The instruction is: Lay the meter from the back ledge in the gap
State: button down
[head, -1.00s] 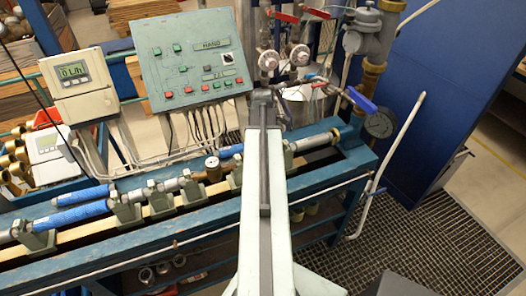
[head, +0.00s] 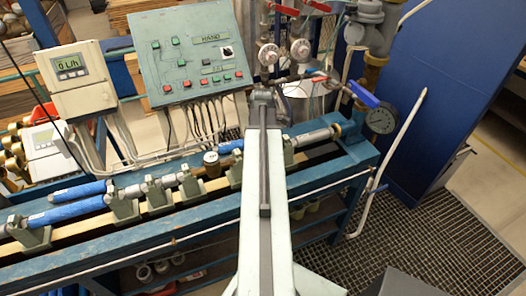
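A small brownish, brass-looking meter (head: 211,165) stands at the back side of the bench row, left of my arm. I cannot tell whether it rests on the back ledge or between the clamps. Grey-green clamp blocks (head: 190,186) stand along the bench, with open space between the blocks left of my arm. My pale arm reaches up the middle of the view and covers part of the bench. My gripper (head: 263,96) seems to be at its dark far end, right of and beyond the meter. Its fingers cannot be made out.
Blue pipes (head: 78,192) and grey pipe lie along the blue bench (head: 165,248). A control panel (head: 187,60) and a display box (head: 78,82) stand behind. Valves with a blue handle (head: 363,94) and a gauge (head: 381,119) rise at the right.

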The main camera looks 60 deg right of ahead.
jog(key=shift+f+b, duration=0.35)
dwell(0.6)
jog(key=shift+c, duration=2.1)
grip_release()
jog(key=shift+r, duration=0.1)
notch_tip(320, 180, up, 11)
jog(key=p, duration=1.1)
jog(key=shift+r, duration=0.1)
